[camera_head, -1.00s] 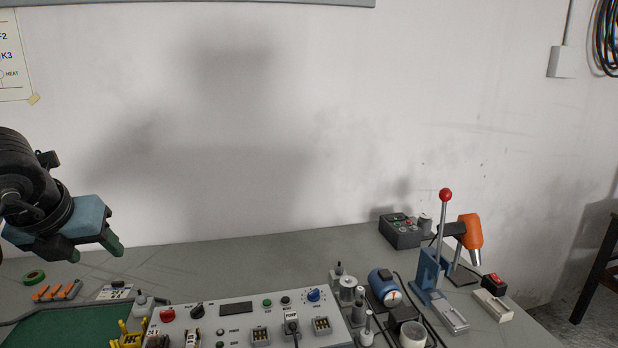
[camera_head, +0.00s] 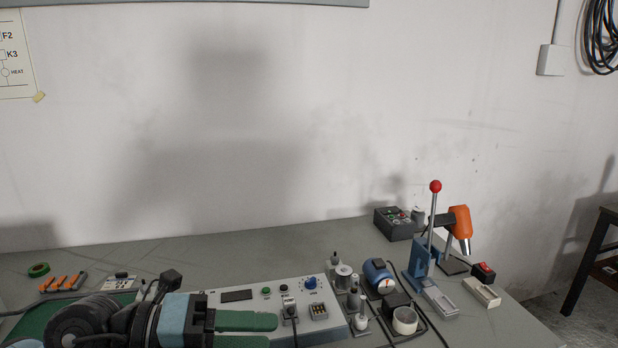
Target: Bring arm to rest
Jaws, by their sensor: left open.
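My left gripper (camera_head: 247,331) is low at the bottom of the view, with its arm coming in from the left. Its two green fingers are apart, point right and hold nothing visible. The fingers are in front of the light grey control panel (camera_head: 328,323) and hide much of its left side. Whether they touch the panel cannot be told. My right gripper is not in view.
A green mat (camera_head: 33,322) lies at left. The back middle of the bench is clear.

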